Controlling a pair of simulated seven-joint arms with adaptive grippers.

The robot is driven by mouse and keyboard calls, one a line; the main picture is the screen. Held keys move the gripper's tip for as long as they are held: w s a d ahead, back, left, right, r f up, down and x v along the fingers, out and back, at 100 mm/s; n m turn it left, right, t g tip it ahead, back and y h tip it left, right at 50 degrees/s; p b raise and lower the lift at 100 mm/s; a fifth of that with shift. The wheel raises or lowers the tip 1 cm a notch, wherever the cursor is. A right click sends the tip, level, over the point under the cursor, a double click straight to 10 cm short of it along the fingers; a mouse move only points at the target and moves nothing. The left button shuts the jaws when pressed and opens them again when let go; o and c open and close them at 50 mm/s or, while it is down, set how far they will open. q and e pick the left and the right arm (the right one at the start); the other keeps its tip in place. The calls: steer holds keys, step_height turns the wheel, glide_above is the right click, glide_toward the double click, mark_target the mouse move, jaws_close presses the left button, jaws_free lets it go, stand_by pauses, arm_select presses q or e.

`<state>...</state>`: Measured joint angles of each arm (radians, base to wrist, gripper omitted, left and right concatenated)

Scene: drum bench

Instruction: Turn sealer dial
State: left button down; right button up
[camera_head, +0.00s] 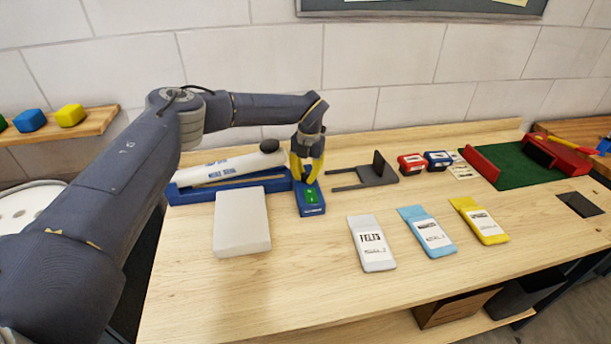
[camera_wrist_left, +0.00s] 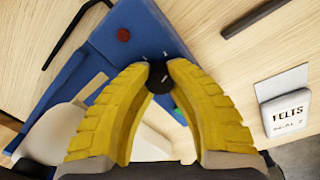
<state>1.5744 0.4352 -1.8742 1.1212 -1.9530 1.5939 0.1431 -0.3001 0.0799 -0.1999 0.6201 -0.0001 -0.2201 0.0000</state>
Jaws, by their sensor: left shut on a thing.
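The sealer is a blue base with a long white arm (camera_head: 230,167) lettered in blue and a black knob at the arm's right end. Its blue control box (camera_head: 311,209) has a green patch on its front part. In the left wrist view the blue box (camera_wrist_left: 125,30) carries a red round spot and a small black dial (camera_wrist_left: 158,77). My left gripper (camera_head: 307,181) points down over the box. In the left wrist view its yellow fingertips (camera_wrist_left: 158,70) meet at the dial, shut on it. The fingers hide part of the dial. My right gripper is not in view.
A pale block (camera_head: 242,222) lies in front of the sealer. A dark grey bracket (camera_head: 375,172) stands right of the box. Grey, blue and yellow packets (camera_head: 371,243) lie at the front right. Red and blue stampers (camera_head: 411,163) and a green mat (camera_head: 515,170) are farther right.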

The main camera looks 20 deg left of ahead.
arm_select(q)
steer(key=m, duration=0.4)
steer(key=shift+w+r+m, duration=0.15)
steer(key=shift+w+m, duration=0.05)
steer(key=shift+m, duration=0.1)
steer(key=m, duration=0.4)
steer(key=shift+m+t, duration=0.3)
steer(key=m, duration=0.5)
steer(key=shift+s+d, duration=0.1)
steer(key=shift+m+h, duration=0.3)
steer(key=shift+m, duration=0.9)
steer(key=shift+s+d+m, duration=0.15)
steer(key=shift+m, duration=0.15)
steer(key=c, duration=1.4)
jaws_free()
steer(key=shift+d, duration=0.1)
steer(key=o, duration=0.3)
steer(key=shift+o, duration=0.2)
steer(key=shift+a+f, duration=0.2)
